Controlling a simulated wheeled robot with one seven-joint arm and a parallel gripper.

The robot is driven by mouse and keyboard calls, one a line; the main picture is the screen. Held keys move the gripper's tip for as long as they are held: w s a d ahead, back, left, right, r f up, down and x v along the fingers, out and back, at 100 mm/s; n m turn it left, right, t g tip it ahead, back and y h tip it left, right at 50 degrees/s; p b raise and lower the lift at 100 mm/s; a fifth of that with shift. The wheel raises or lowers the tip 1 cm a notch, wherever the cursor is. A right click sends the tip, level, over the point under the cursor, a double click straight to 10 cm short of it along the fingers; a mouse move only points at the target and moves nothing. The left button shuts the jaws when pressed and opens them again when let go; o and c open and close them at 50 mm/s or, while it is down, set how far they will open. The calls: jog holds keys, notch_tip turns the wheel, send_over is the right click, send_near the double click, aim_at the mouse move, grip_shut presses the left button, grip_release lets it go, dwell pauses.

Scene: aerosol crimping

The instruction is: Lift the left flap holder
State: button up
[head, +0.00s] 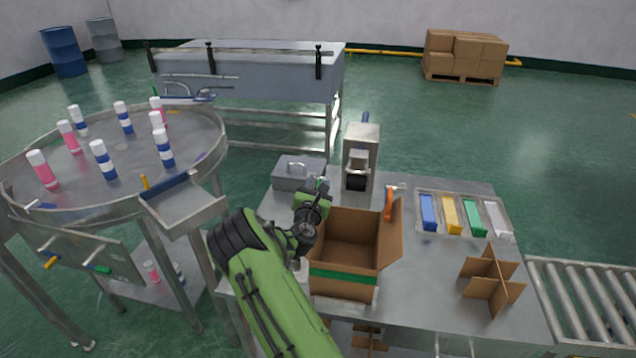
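An open cardboard box (343,283) with a green stripe stands on the steel table in the head view. Its right flap (390,233) is folded outward. An orange holder (389,204) shows at the back end of that right flap. I cannot make out a holder at the box's left side, where my green arm and dark gripper cover the view. My gripper (312,208) is at the box's upper left edge. Its fingers are small and dark, and I cannot tell whether they are open or whether they touch anything.
A grey press (361,157) and a lidded metal box (299,173) stand behind the carton. A tray (464,206) of coloured blocks and a cardboard divider (492,281) are to the right. A round table (109,203) with several cans is at left, a roller conveyor (590,300) at right.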

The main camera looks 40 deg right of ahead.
jog(key=shift+d, duration=0.1)
grip_shut()
jog(key=shift+r, duration=0.15)
